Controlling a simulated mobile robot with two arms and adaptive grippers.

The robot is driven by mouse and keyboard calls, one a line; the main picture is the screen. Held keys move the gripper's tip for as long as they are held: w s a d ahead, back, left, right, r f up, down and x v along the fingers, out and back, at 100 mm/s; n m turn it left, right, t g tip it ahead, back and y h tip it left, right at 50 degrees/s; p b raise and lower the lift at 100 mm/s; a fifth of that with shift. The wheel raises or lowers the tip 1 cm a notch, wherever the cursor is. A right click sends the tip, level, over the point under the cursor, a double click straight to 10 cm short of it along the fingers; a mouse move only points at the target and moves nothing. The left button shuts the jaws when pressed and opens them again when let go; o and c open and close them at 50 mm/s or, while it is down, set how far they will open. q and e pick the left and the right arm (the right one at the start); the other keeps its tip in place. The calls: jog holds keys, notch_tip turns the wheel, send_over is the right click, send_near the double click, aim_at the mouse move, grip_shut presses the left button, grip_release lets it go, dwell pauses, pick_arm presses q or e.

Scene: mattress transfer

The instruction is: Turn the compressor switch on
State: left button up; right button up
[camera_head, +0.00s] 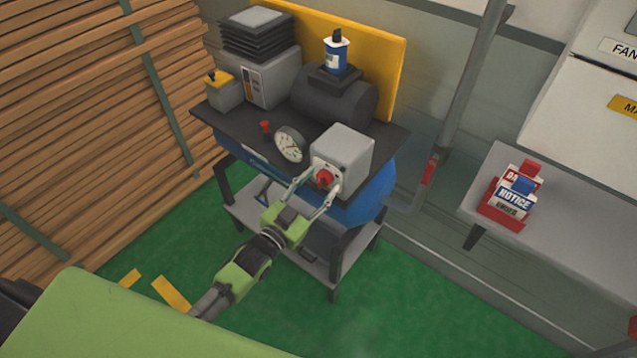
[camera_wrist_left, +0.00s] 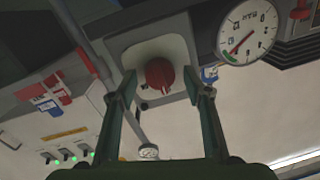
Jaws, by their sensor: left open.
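The compressor (camera_head: 372,190) stands on a dark metal stand, with a blue tank and a grey switch box (camera_head: 343,150) at its front right corner. The switch is a red rotary knob (camera_head: 325,178) on the face of that box. My left gripper (camera_head: 318,190) is at the box, its open fingers on either side of the knob. In the left wrist view the red knob (camera_wrist_left: 159,73) lies between and beyond the fingertips (camera_wrist_left: 164,90), and I see a gap on each side of it. My right gripper is not in view.
A round gauge (camera_head: 290,145) sits left of the switch box. A red-handled valve (camera_head: 429,170) is on the pipe at right. A grey shelf (camera_head: 575,215) at right holds a red tray (camera_head: 499,214) with notice tags. Stacked timber (camera_head: 90,120) stands at left. Green floor (camera_head: 390,310) is clear.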

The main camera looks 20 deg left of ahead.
pick_arm(q)
jog(key=c, duration=1.1)
jog(key=shift+m, duration=0.4)
jog(key=shift+f+m+b, duration=0.1)
jog(key=shift+m+b, duration=0.25)
jog(key=shift+m, duration=0.65)
jog(key=m+b, duration=0.1)
jog(key=m, duration=0.2)
jog(key=shift+m, duration=0.3)
jog(key=m+b, duration=0.1)
jog(key=m, duration=0.3)
jog(key=shift+f+b, duration=0.1)
jog(key=shift+b, duration=0.25)
jog(key=shift+m+h+b, duration=0.3)
jog(key=shift+m+h, duration=0.1)
jog(key=shift+m, duration=0.6)
jog(key=o, duration=1.1)
